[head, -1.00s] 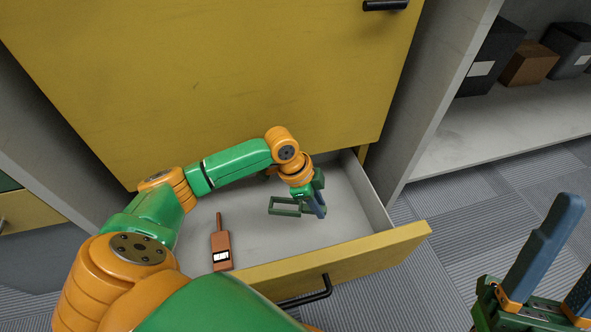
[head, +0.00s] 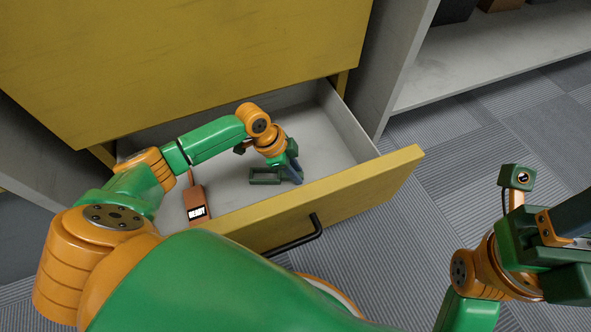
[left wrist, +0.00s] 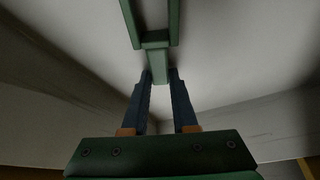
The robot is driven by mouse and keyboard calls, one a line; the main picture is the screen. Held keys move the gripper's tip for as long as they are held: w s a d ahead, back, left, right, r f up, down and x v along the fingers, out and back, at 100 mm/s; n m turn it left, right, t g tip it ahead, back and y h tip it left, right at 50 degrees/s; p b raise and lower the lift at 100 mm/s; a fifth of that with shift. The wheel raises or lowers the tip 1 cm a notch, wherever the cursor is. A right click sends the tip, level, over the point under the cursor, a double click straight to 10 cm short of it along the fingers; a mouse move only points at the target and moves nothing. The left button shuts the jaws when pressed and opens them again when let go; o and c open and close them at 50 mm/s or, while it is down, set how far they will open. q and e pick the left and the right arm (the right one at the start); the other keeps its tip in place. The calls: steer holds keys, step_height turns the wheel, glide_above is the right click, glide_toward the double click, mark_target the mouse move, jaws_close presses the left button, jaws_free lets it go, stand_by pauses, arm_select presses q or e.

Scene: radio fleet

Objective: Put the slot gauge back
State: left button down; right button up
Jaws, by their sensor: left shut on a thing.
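The slot gauge, a green part with a rectangular open frame (head: 264,177), is inside the open drawer. My left gripper (head: 294,173) is shut on it, reaching down into the drawer. In the left wrist view, the two dark blue fingers (left wrist: 160,78) close on the gauge's short stem, and its two prongs (left wrist: 155,40) extend away from me. I cannot tell whether the gauge touches the drawer floor. My right gripper is partly in view at the lower right of the head view, away from the drawer; its fingertips are not clearly seen.
The drawer (head: 330,200) is pulled out of a yellow cabinet (head: 190,60). A brown handheld radio (head: 196,204) with a lit display lies left of the gauge. The drawer floor to the right of the gauge is clear. A grey shelf (head: 490,65) stands at right.

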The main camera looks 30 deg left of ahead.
arm_select(q)
steer(key=c, duration=0.7)
jaws_free()
steer(key=shift+f, duration=0.1)
